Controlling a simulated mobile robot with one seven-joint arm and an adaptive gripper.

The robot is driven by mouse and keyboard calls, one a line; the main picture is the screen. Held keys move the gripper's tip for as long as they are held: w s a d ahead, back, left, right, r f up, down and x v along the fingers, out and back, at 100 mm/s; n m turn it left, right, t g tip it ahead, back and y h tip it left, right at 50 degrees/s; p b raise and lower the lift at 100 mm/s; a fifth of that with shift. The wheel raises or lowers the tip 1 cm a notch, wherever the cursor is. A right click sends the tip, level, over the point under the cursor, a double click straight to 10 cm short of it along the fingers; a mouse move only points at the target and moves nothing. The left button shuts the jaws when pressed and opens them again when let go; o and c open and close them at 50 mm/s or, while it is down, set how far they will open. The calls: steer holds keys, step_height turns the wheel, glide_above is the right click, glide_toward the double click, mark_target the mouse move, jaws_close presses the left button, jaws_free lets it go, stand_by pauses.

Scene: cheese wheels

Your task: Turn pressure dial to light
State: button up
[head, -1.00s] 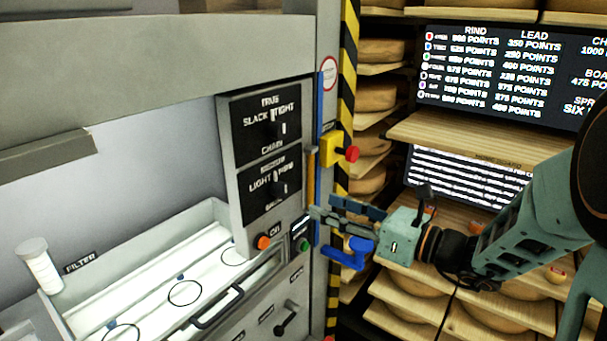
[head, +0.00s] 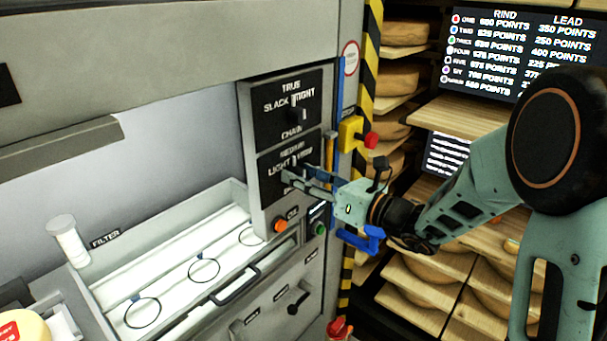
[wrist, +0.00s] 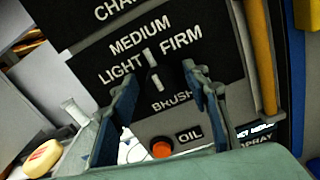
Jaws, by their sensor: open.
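The pressure dial (wrist: 154,72) is a dark knob with a pale pointer on a black panel lettered LIGHT, MEDIUM and FIRM. In the wrist view its pointer points up, toward MEDIUM. In the head view the dial panel (head: 275,188) is partly hidden by my gripper (head: 291,180). My gripper is open in the wrist view (wrist: 160,78), with one finger left and one right of the knob. I cannot tell whether either finger touches it. BRUSH is lettered below the knob.
Another dial (head: 300,113), marked SLACK, TRUE and TIGHT, sits above. An orange button (head: 279,226) and a green button (head: 320,229) lie below. A yellow box with a red button (head: 371,140) and a blue handle (head: 360,238) are at the right. Cheese shelves stand behind my arm.

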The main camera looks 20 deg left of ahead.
steer(key=c, duration=1.1)
steer(key=shift+f+n+b, duration=0.15)
steer(key=shift+n+b, duration=0.15)
steer(key=shift+b, duration=0.25)
steer(key=n+b, duration=0.1)
steer(key=b, duration=0.2)
steer(key=shift+f+n, duration=0.15)
steer(key=shift+n, duration=0.15)
steer(key=n+b, duration=0.3)
steer(key=b, duration=0.3)
steer(key=shift+f, duration=0.1)
steer(key=n+b, duration=0.3)
steer(key=b, duration=0.2)
steer(key=shift+r, duration=0.2)
steer(key=shift+r+n+b, duration=0.1)
steer(key=shift+n+b, duration=0.2)
steer(key=shift+n, duration=0.1)
